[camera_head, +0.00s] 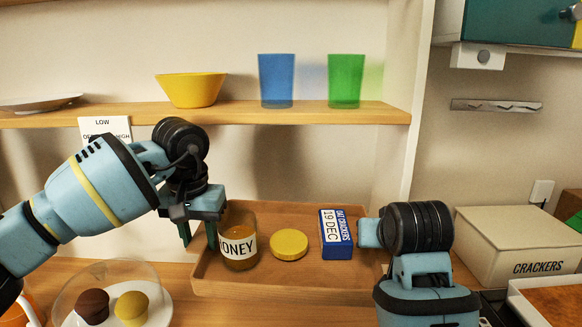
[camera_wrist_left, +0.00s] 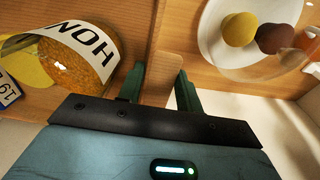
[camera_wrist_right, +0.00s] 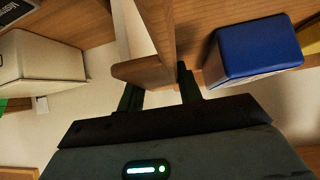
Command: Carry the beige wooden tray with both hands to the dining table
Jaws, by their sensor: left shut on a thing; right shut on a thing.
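The beige wooden tray (camera_head: 290,291) is in the middle of the head view, near the counter below the shelf. On it are a honey jar (camera_head: 238,240), a yellow lid (camera_head: 289,244) and a blue box marked oat crackers (camera_head: 336,232). My left gripper (camera_head: 198,235) is shut on the tray's left wall; the left wrist view shows that wall (camera_wrist_left: 160,80) between the fingers. My right gripper (camera_wrist_right: 160,92) is shut on the tray's right wall (camera_wrist_right: 148,68) in the right wrist view. In the head view my right arm hides its fingers.
A domed plate with cakes (camera_head: 118,303) stands left of the tray. A cream crackers box (camera_head: 515,246) stands at the right. The shelf (camera_head: 240,114) above holds a yellow bowl (camera_head: 190,90), a blue cup (camera_head: 276,80) and a green cup (camera_head: 346,80).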

